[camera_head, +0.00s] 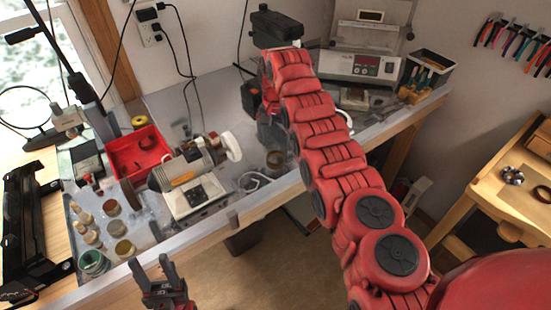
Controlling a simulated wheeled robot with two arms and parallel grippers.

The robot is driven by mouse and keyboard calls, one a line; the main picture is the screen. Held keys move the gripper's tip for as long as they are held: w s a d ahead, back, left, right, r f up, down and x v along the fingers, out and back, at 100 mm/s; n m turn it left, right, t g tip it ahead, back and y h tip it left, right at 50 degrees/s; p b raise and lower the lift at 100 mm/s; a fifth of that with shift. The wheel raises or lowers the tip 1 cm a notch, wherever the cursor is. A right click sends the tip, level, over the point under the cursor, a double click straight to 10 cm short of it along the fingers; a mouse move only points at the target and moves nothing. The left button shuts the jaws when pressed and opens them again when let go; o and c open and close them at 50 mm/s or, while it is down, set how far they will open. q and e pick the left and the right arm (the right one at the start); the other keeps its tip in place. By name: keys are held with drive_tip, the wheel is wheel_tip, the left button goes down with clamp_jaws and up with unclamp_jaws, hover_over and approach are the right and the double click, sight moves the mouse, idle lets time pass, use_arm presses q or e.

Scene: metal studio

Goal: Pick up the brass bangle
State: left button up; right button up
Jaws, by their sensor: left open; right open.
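A thin ring, dark brownish in this light (543,193), lies on the wooden bench at the right edge; it looks like the brass bangle, though its colour is hard to tell. No gripper is near it. My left gripper (154,267) is low in the picture, in front of the left workbench, with its fingers pointing up, apart and empty. My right arm crosses the picture from the lower right to the top middle. The dark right gripper (275,28) seems to be at its far end, open, with its fingers not clear and nothing visible held.
The wooden bench (487,190) also holds a small silvery object (512,175). The workbench (240,208) carries a red bin (138,150), a grinder-like machine (190,180), several jars and a clear-lidded machine (365,55). Open floor (285,250) lies in front of it.

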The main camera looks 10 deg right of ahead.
sight(275, 160)
wheel_tip(275, 160, down, 6)
drive_tip(key=shift+f+p, duration=0.1)
drive_tip(key=shift+p, duration=0.5)
drive_tip(key=c, duration=1.3)
